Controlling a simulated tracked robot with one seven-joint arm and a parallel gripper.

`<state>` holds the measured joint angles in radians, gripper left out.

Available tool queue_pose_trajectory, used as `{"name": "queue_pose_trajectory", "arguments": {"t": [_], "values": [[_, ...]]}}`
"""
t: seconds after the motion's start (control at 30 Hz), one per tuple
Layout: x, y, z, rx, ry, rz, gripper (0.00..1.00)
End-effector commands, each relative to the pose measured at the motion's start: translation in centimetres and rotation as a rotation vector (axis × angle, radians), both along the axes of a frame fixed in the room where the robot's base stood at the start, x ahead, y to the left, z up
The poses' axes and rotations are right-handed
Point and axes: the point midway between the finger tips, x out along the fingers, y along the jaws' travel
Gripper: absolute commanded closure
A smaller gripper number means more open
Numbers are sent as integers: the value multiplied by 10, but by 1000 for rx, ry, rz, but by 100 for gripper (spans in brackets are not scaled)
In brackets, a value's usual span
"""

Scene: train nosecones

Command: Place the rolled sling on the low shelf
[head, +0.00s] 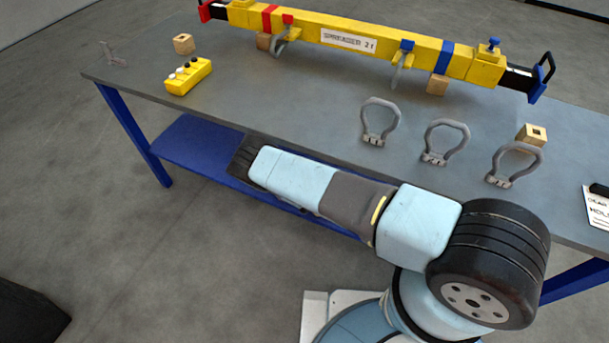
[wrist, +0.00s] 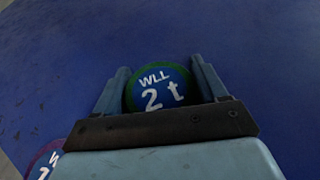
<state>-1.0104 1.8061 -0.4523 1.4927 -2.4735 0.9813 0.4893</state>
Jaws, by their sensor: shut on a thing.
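The rolled sling (wrist: 157,87) shows in the wrist view as a round end with a green rim and a blue face marked "WLL 2 t". My gripper (wrist: 160,85) is shut on it, with one finger on each side. The low shelf (head: 195,140) is a blue board under the table in the head view. Its blue surface (wrist: 60,60) fills most of the wrist view behind the sling. I cannot tell whether the sling touches the shelf. In the head view my arm reaches left along the table's front edge, and the fingers and sling are hidden.
The grey tabletop (head: 300,115) above the shelf holds a yellow spreader beam (head: 350,38), a yellow control box (head: 188,76) and several grey shackles (head: 380,122).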

Motion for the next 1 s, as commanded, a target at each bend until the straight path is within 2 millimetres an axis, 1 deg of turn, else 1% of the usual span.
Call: {"name": "queue_pose_trajectory", "arguments": {"t": [0.33,0.37,0.6,0.87,1.0], "values": [[1,0,-3,2,-1,-2,72],[1,0,-3,1,-1,-1,25],[1,-1,-2,1,-1,-1,3],[1,-1,-1,0,-1,-2,3],[-8,-3,3,0,1,-2,3]]}}
